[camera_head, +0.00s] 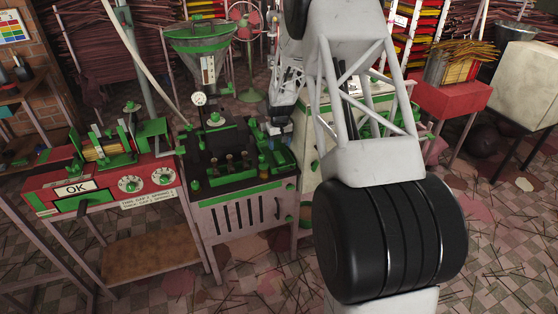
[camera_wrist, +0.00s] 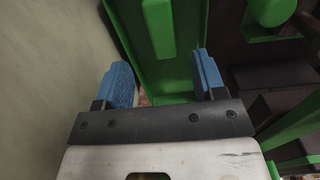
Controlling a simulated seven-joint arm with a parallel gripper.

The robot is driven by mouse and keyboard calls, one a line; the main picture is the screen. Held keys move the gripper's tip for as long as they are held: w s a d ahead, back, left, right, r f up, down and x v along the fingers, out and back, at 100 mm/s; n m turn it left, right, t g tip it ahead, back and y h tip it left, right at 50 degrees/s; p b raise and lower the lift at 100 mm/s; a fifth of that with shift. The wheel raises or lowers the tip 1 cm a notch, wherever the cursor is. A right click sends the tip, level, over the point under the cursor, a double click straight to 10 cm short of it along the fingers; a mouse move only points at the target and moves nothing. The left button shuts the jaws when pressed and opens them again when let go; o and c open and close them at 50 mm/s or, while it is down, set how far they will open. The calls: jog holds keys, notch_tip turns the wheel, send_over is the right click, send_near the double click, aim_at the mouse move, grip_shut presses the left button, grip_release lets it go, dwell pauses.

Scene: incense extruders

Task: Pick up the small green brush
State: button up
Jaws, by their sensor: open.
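My gripper (camera_wrist: 164,70) is open, with its two blue fingers apart on either side of a green surface in the wrist view. A raised green bar (camera_wrist: 158,28) lies on that surface, just beyond the fingertips; I cannot tell whether it is the small green brush. In the head view, my gripper (camera_head: 274,127) points down over the back right of the dark and green machine top. No brush can be made out surely there, as the parts are small and my arm hides some of the area.
The machine (camera_head: 240,215) has a green tray and upright parts near my gripper. A red machine with an OK panel (camera_head: 75,188) stands to its left. A pale wall-like surface (camera_wrist: 45,80) is close to the left finger. A green hopper (camera_head: 205,48) stands behind.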

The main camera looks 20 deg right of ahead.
aim_at(279, 156)
jog(key=shift+f, duration=1.3)
jog(key=shift+s+a+f, duration=0.15)
jog(key=shift+f, duration=2.45)
jog(key=c, duration=1)
jog(key=shift+r, duration=0.15)
